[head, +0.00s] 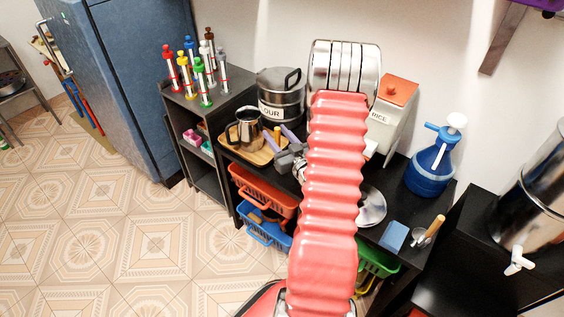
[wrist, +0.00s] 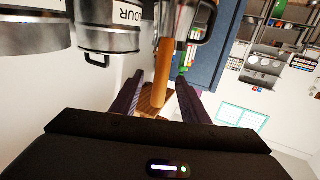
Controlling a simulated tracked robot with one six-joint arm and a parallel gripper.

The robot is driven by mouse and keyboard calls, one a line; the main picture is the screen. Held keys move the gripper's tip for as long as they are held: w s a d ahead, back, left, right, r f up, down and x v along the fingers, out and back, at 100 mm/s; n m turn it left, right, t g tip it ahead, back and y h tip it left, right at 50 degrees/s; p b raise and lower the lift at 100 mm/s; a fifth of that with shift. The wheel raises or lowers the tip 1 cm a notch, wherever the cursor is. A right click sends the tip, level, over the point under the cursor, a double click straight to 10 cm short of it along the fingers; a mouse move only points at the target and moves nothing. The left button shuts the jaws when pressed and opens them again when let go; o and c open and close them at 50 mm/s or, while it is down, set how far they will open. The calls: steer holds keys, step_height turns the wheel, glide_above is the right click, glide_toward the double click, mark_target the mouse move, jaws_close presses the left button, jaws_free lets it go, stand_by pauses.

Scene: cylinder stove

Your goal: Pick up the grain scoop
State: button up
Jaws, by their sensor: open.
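A scoop-like metal tool with a wooden handle (head: 432,230) lies on the right part of the black counter, beside a blue block, well to the right of my gripper. It is the only thing in the head view that I can make out as a grain scoop. My gripper (head: 278,137) is open at the wooden tray (head: 253,157), close to the steel jug (head: 243,130). In the wrist view an upright wooden piece (wrist: 164,75) stands between the open purple fingers (wrist: 160,80), with a visible gap on each side. I cannot tell what it belongs to.
The flour pot (head: 281,103) stands behind the tray, and the rice box (head: 392,112) is behind my arm. A blue jug (head: 432,165) and a blue block (head: 393,236) are on the right. My red arm hides the counter's middle. Baskets (head: 264,190) sit below.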

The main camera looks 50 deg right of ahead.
jaws_close()
stand_by(0.6)
